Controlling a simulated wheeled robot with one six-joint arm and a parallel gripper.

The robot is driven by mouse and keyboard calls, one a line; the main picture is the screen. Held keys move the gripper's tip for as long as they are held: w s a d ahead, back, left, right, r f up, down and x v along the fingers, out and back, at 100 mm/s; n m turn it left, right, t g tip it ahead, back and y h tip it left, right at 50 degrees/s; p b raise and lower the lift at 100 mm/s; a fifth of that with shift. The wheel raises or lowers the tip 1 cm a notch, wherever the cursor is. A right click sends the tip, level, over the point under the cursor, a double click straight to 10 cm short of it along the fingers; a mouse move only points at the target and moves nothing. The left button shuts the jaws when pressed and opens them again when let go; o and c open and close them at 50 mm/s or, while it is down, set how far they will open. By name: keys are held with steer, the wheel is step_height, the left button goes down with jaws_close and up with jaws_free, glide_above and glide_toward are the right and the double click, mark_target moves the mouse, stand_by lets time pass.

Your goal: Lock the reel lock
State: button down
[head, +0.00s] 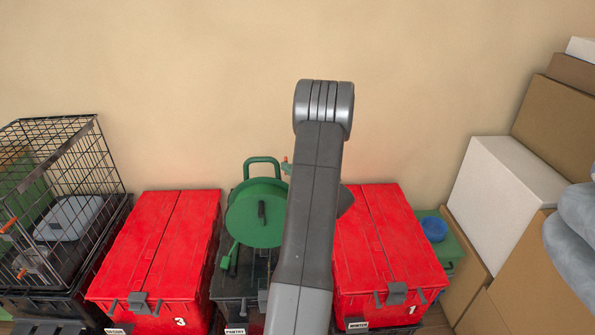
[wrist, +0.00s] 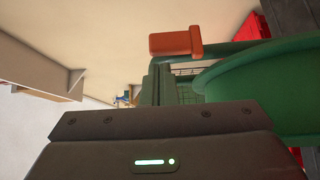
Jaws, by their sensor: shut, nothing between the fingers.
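The green reel (head: 255,215) stands on a dark tote between two red totes, with a dark crank on its face and a green loop handle above. A small orange piece (head: 286,160) shows at its upper right, beside my arm. In the wrist view, an orange-red block on a green stem (wrist: 175,43) appears just beyond my fingertips; it may be the reel lock. The green reel disc (wrist: 265,95) fills the right side there. My gripper (wrist: 160,72) is shut and empty, close to the orange block; I cannot tell if they touch. My arm hides the gripper in the head view.
Red totes (head: 155,255) (head: 388,250) flank the reel. A wire crate (head: 60,200) stands at left. Cardboard and white boxes (head: 500,195) are stacked at right, near a green tote with a blue bowl (head: 434,228). The wall above is clear.

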steer(key=shift+x, duration=0.9)
steer(key=shift+d+f+m+t+b, duration=0.25)
steer(key=shift+m+b, duration=0.25)
steer(key=shift+b, duration=1.4)
steer(key=b, duration=0.2)
steer(key=m+t+y+b, duration=0.1)
steer(key=b, duration=0.2)
steer(key=shift+d+f+m, duration=0.25)
steer(key=shift+d+m, duration=0.05)
steer(key=m+t+b, duration=0.1)
steer(key=m+b, duration=0.1)
steer(key=b, duration=0.3)
steer(key=d+m+t+b, duration=0.1)
steer(key=m+t+b, duration=0.1)
steer(key=b, duration=0.3)
steer(key=d+m+t+h+b, duration=0.1)
steer(key=m+t+b, duration=0.1)
steer(key=b, duration=0.3)
steer(key=shift+f+m, duration=0.35)
steer(key=shift+m, duration=0.35)
steer(key=shift+d+r, duration=0.1)
steer(key=shift+r, duration=0.25)
steer(key=shift+f, duration=0.2)
